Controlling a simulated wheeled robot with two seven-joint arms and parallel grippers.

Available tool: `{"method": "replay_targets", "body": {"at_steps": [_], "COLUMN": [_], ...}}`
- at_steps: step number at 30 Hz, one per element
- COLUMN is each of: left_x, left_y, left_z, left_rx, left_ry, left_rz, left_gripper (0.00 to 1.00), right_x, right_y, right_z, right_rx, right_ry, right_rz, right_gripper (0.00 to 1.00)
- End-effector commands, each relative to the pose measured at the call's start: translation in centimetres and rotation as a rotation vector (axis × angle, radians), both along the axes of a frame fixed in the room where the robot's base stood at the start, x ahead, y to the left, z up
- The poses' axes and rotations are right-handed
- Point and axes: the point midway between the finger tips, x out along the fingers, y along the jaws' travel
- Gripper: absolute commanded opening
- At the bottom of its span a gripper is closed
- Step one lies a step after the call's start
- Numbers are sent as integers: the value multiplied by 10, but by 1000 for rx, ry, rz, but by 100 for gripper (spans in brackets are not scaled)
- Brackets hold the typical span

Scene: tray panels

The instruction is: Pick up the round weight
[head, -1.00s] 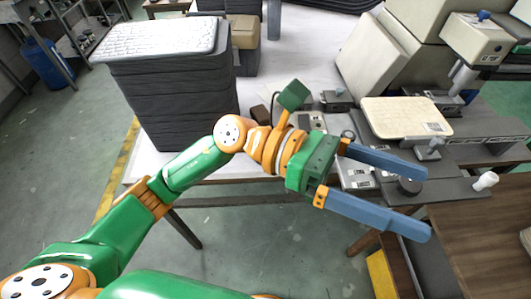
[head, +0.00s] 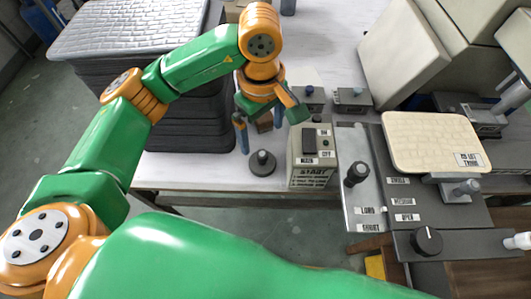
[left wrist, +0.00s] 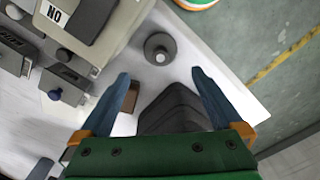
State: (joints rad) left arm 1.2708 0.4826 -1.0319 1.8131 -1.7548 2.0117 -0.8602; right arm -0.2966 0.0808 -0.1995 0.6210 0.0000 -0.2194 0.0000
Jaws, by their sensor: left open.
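The round weight (head: 262,164) is a dark grey disc with a small upright knob. It stands on the white table near its front edge, left of the START box. In the left wrist view the weight (left wrist: 160,50) lies just beyond the fingertips, roughly centred between them. My left gripper (head: 268,128) points down, open and empty, above and slightly behind the weight. Its blue fingers also show apart in the left wrist view (left wrist: 160,76), not touching the weight. My right gripper is not in view.
The START box (head: 312,158) stands close to the right of the weight. A small brown block (head: 264,123) lies behind it. A stack of dark panels (head: 185,120) stands at left. A control panel (head: 438,205) with knobs and a cream plate (head: 432,142) are at right.

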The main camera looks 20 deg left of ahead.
Motion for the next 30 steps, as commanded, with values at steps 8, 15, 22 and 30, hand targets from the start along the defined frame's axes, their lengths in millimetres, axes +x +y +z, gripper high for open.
{"method": "replay_targets", "body": {"at_steps": [8,15,22,30], "left_x": [-1,-2,0,0], "left_y": [0,0,0,0], "left_z": [-54,-93,-120,-120], "left_rx": [-1,0,-2,-2], "left_ry": [4,6,1,0], "left_rz": [3,2,0,0], "left_gripper": [100,100,100,68], "right_x": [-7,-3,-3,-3], "right_y": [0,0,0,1], "right_z": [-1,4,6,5], "right_rx": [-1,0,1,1], "right_ry": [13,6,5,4], "right_rz": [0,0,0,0], "right_gripper": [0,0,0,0]}}
